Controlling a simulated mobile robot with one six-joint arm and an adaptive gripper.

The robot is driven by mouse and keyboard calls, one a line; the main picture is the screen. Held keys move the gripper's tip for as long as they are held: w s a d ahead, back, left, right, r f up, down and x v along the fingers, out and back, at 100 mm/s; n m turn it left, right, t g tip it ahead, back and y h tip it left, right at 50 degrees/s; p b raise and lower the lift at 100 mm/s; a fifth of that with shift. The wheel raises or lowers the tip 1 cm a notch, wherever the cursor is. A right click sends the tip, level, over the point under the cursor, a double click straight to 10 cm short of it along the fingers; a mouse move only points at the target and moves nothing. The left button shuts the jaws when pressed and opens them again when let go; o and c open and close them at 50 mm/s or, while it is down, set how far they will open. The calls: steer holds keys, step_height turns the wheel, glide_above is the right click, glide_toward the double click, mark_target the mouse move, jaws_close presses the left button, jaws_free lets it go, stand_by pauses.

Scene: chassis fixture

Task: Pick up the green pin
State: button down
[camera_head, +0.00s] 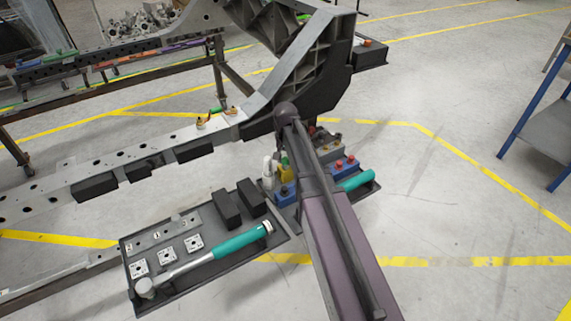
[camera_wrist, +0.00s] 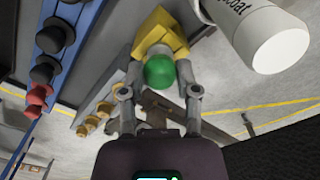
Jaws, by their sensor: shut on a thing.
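The green pin (camera_wrist: 160,71) shows its round green head between my fingers in the wrist view. My gripper (camera_wrist: 161,58) is shut on it, one finger on each side. A yellow block (camera_wrist: 168,32) lies just beyond the pin's head; I cannot tell whether the pin still sits in it. In the head view a small patch of the green pin (camera_head: 284,160) shows above the yellow block (camera_head: 286,174), beside my arm. My arm hides most of my gripper there.
A white bottle (camera_wrist: 270,38) stands close on the right in the wrist view. A blue holder (camera_wrist: 50,15) with black and red knobs is on the left. In the head view, a dark tray (camera_head: 215,262) with a teal-handled hammer (camera_head: 235,242) lies near; chassis rails (camera_head: 110,175) run behind.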

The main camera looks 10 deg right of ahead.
steer(key=shift+r, duration=0.1)
stand_by(0.3)
step_height(320, 180, up, 10)
steer(key=p, duration=1)
stand_by(0.7)
step_height(320, 180, up, 6)
steer(key=p, duration=0.6)
stand_by(0.7)
stand_by(0.4)
steer(key=shift+a, duration=0.1)
stand_by(0.4)
